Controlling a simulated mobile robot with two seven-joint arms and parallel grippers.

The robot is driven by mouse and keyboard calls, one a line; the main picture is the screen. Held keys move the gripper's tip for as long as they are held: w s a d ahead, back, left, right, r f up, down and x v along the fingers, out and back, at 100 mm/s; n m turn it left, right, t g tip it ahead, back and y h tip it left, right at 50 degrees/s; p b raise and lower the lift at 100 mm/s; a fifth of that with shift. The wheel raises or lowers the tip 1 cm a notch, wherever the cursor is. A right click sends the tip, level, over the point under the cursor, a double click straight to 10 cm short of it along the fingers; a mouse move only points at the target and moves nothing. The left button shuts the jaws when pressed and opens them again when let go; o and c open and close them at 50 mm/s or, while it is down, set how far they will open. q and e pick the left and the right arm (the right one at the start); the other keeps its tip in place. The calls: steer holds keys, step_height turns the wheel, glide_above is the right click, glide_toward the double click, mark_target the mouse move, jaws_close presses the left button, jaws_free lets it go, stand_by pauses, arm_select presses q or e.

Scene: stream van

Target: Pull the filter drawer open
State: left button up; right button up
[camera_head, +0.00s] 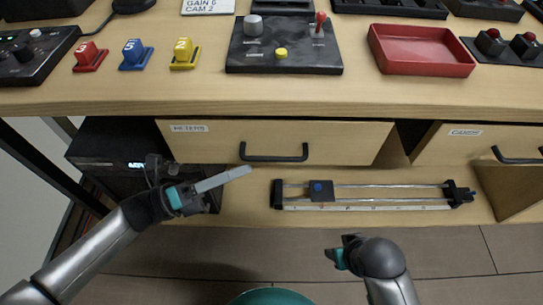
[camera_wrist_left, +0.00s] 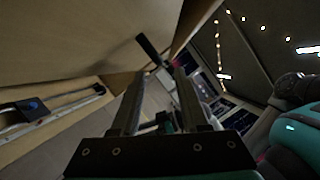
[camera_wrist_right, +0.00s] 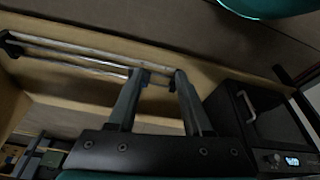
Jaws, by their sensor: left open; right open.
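Two wooden drawer fronts sit under the tabletop. The left drawer (camera_head: 340,135) has a small white label, too small to read surely, and a black bar handle (camera_head: 274,158). The right drawer (camera_head: 450,150) has its own label and handle (camera_head: 516,160). I cannot tell by label which is the filter drawer. My left gripper (camera_head: 248,171) is open and empty, just below the left drawer's handle. In the left wrist view the handle (camera_wrist_left: 152,50) shows just beyond the open fingertips. My right gripper (camera_head: 338,250) is open and empty, low and away from the drawers.
A slider rail (camera_head: 370,194) lies on the shelf below the left drawer. A black box (camera_head: 110,145) stands left of that drawer. On the tabletop are numbered buttons (camera_head: 135,55), a control panel (camera_head: 285,45) and a red tray (camera_head: 422,50). The floor in front is clear.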

mark_target(271, 157)
arm_select(q)
steer(key=x, duration=0.6)
steer(key=shift+d+b, duration=0.1)
steer(key=shift+b, duration=0.2)
steer(key=shift+w+d+r, duration=0.1)
steer(key=shift+w+d, duration=0.1)
steer(key=shift+d, duration=0.3)
arm_select(e)
steer(key=shift+w+r, duration=0.2)
steer(key=shift+r, duration=0.7)
arm_select(q)
jaws_close()
